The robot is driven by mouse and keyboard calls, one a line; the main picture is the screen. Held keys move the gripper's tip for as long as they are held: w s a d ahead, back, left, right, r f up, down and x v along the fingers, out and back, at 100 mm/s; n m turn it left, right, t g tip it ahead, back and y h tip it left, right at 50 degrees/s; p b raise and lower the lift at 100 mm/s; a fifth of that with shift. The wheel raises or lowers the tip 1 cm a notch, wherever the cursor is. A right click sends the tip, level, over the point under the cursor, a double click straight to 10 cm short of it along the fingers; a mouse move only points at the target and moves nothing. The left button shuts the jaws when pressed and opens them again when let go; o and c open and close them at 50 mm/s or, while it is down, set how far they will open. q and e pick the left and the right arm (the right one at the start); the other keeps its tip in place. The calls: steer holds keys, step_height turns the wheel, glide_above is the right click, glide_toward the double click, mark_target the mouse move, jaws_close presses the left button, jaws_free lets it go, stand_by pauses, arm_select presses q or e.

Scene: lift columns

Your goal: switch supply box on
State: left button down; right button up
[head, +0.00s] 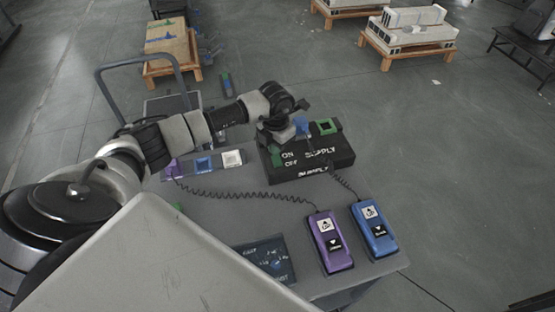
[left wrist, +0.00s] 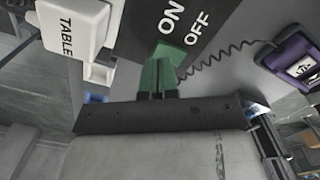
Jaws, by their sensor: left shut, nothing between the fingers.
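The black supply box (head: 318,172) stands on the grey cart top, with ON, OFF and SUPPLY lettered in white. A green switch piece (head: 276,157) shows beside the ON and OFF words. In the left wrist view, this green switch (left wrist: 172,52) lies right at the fingertips, beside ON and OFF. My left gripper (left wrist: 158,82) is shut and empty, its fingers together against or just in front of the switch; I cannot tell whether they touch. In the head view my left gripper (head: 277,136) is over the box's left part, partly hidden by its wrist. My right gripper is not in view.
A purple handset (head: 329,242) and a blue handset (head: 374,232) lie on the cart with coiled cords. A green square socket (head: 327,127) sits on the box's far side. A white piece marked TABLE (left wrist: 75,25) is close to my left gripper. A cart handle (head: 140,62) rises behind my left arm.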

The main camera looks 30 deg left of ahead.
mark_target(276, 157)
arm_select(q)
steer(key=shift+f+b, duration=1.15)
steer(key=shift+f, duration=0.25)
stand_by(0.9)
steer(key=shift+s, duration=0.1)
steer(key=shift+r+p, duration=0.7)
steer(key=shift+r, duration=0.2)
steer(key=shift+r+p, duration=1.7)
steer(key=shift+r, duration=1)
steer(key=shift+f, duration=0.1)
